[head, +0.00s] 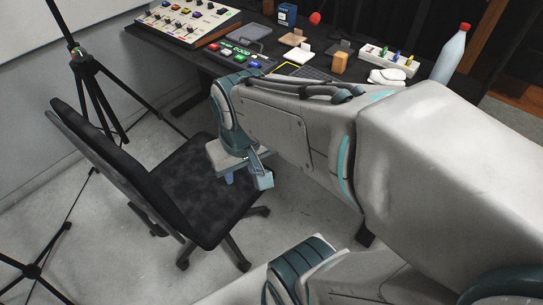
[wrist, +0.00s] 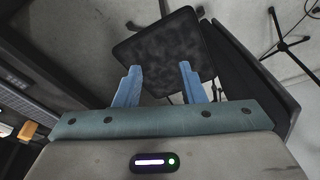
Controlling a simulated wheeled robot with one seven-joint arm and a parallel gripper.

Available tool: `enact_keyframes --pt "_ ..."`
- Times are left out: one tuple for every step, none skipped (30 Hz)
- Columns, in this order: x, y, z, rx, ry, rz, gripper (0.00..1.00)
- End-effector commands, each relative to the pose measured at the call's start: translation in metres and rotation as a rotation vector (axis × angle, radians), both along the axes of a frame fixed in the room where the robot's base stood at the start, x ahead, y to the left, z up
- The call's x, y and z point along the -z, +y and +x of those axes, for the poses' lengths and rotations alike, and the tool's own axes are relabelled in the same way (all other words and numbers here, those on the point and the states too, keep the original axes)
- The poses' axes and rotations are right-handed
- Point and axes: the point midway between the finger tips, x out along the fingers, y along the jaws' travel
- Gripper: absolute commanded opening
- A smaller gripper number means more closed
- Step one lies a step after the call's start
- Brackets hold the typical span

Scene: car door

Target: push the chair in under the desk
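The black office chair (head: 185,190) stands on the floor at the left of the head view, with its backrest on the left side and its seat toward the desk. The desk (head: 200,58) is at the top, and the chair is apart from it. My gripper (head: 247,182) is above the right part of the seat in the head view. In the wrist view my gripper (wrist: 158,78) has its two blue fingers spread with nothing between them. The chair seat (wrist: 158,50) lies beyond the fingertips, and the backrest (wrist: 250,70) is to the right. Contact with the chair cannot be told.
A tripod (head: 90,75) stands left of the desk, and another tripod's legs (head: 35,270) are at the lower left. The desk holds a control panel (head: 185,18), a bottle (head: 452,55) and small items. Bare floor (head: 300,215) lies right of the chair.

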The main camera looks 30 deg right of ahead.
Motion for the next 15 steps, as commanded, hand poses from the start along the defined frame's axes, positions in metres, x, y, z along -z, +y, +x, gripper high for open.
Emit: enact_keyframes --pt "0.0 0.0 0.0 0.0 0.0 0.0 0.36" --pt "0.0 0.0 0.0 0.0 0.0 0.0 0.36" --pt "0.0 0.0 0.0 0.0 0.0 0.0 0.36" --pt "0.0 0.0 0.0 0.0 0.0 0.0 0.36" --pt "0.0 0.0 0.0 0.0 0.0 0.0 0.36" --pt "0.0 0.0 0.0 0.0 0.0 0.0 0.36" --pt "0.0 0.0 0.0 0.0 0.0 0.0 0.45" --pt "0.0 0.0 0.0 0.001 0.0 -0.001 0.53" --pt "0.002 -0.001 0.001 0.005 0.0 -0.003 0.64" --pt "0.005 -0.003 0.003 0.01 0.0 -0.007 0.73" --pt "0.008 -0.005 0.006 0.017 -0.001 -0.013 0.81" --pt "0.014 -0.01 0.011 0.033 -0.004 -0.023 0.85" --pt "0.019 -0.014 0.015 0.045 -0.004 -0.033 0.85" --pt "0.026 -0.019 0.021 0.06 -0.008 -0.045 0.85" --pt "0.037 -0.028 0.03 0.082 -0.012 -0.064 0.85"
